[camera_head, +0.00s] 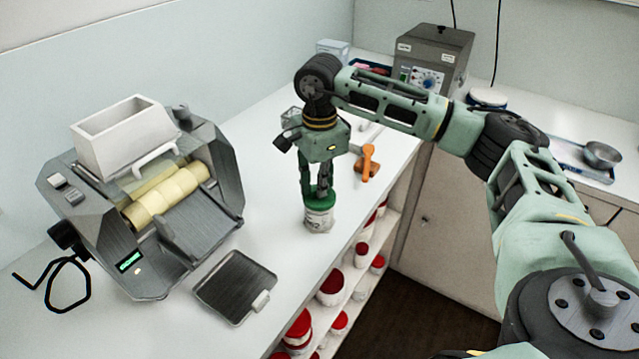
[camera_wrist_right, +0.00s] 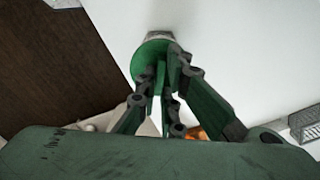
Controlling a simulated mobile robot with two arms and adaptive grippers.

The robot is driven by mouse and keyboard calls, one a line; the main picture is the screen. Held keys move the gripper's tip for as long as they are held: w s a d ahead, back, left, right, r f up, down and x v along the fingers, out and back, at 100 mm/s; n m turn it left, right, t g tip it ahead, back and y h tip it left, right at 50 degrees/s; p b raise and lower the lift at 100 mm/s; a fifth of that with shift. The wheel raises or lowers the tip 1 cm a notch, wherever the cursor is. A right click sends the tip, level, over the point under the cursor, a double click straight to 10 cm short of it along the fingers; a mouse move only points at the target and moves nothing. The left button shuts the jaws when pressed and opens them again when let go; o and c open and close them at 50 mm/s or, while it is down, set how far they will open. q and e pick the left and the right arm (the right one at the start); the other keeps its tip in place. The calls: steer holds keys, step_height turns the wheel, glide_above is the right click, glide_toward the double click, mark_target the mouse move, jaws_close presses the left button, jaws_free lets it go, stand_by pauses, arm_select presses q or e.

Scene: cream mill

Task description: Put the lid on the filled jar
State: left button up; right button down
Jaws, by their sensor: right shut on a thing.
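The jar (camera_head: 318,221) is white with a printed label and stands upright on the white counter near its front edge. A green lid (camera_head: 319,201) is on top of the jar's mouth; I cannot tell whether it is fully seated. My right gripper (camera_head: 318,193) points straight down and is shut on the green lid. In the right wrist view the gripper (camera_wrist_right: 163,78) holds the green lid (camera_wrist_right: 146,56), and a sliver of the jar (camera_wrist_right: 160,35) shows beyond it. The jar's contents are hidden under the lid. My left gripper is out of view.
A roller mill (camera_head: 150,200) with a white hopper stands left of the jar. A dark tray (camera_head: 235,286) lies in front of it. An orange tool (camera_head: 368,163) lies behind right of the jar. Red-lidded jars (camera_head: 331,287) fill the shelves below. A grey control box (camera_head: 432,62) stands at the back.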

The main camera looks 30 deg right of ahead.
steer(key=shift+f, duration=0.15)
stand_by(0.4)
steer(key=c, duration=1.8)
jaws_free()
steer(key=o, duration=0.5)
steer(key=shift+c, duration=0.2)
steer(key=shift+r+p, duration=1.25)
steer(key=shift+r, duration=1.05)
